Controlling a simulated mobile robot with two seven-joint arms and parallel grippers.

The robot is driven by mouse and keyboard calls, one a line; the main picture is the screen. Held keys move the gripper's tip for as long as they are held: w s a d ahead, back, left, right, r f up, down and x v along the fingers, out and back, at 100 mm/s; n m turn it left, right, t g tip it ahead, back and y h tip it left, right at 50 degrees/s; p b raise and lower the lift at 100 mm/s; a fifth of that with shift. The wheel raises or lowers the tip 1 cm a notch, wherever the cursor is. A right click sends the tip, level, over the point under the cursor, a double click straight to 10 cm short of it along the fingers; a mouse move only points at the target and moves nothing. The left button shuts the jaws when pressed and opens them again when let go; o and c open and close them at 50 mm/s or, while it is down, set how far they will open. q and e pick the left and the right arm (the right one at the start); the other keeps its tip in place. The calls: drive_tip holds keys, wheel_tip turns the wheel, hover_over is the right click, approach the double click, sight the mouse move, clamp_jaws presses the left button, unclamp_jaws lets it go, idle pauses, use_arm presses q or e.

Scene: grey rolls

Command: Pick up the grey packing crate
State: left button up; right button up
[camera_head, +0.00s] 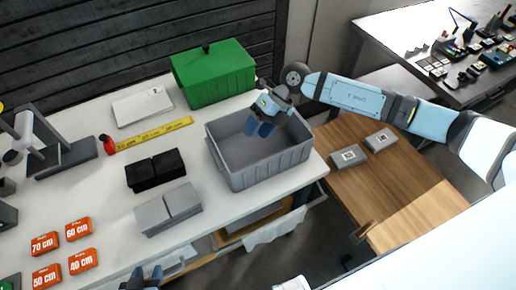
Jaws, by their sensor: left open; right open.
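The grey packing crate (268,174) stands upright on the right part of the white table and looks empty inside. My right gripper (258,130) comes in from the right and hangs over the crate's open top, its blue fingers apart and pointing down. It overlaps the crate's interior in the picture, and I cannot tell whether it touches a wall. My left gripper (142,276) is at the bottom edge of the picture, in front of the table, open and away from the crate. Most of my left arm is out of view.
A green box (213,75) stands behind the crate. A wooden table (400,190) with two small grey boxes is at right.

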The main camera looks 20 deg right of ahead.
sight(298, 119)
drive_tip(key=w+d+r+h, duration=0.1)
drive_tip(key=w+d+h, duration=0.15)
drive_tip(key=d, duration=0.25)
drive_tip(key=w+d+r+t+h+b, duration=0.1)
drive_tip(key=d+h, duration=0.2)
drive_tip(key=d, duration=0.3)
drive_tip(key=w+d+r+h, duration=0.1)
drive_tip(key=w+d+h, duration=0.1)
drive_tip(key=d, duration=0.3)
drive_tip(key=shift+m+h, duration=0.25)
drive_tip(key=shift+m, duration=0.25)
drive_tip(key=f, duration=0.5)
drive_tip(key=d+f+p, duration=0.1)
drive_tip(key=f, duration=0.1)
drive_tip(key=shift+w+f, duration=0.25)
drive_tip(key=shift+f, duration=0.05)
drive_tip(key=shift+w+f+p, duration=0.25)
drive_tip(key=shift+f+p, duration=0.05)
drive_tip(key=shift+f, duration=1.25)
drive_tip(key=shift+w+f+p, duration=0.2)
drive_tip(key=shift+f+p, duration=0.05)
drive_tip(key=shift+f, duration=1.25)
drive_tip(key=shift+c, duration=0.4)
drive_tip(key=shift+r, duration=0.1)
clamp_jaws()
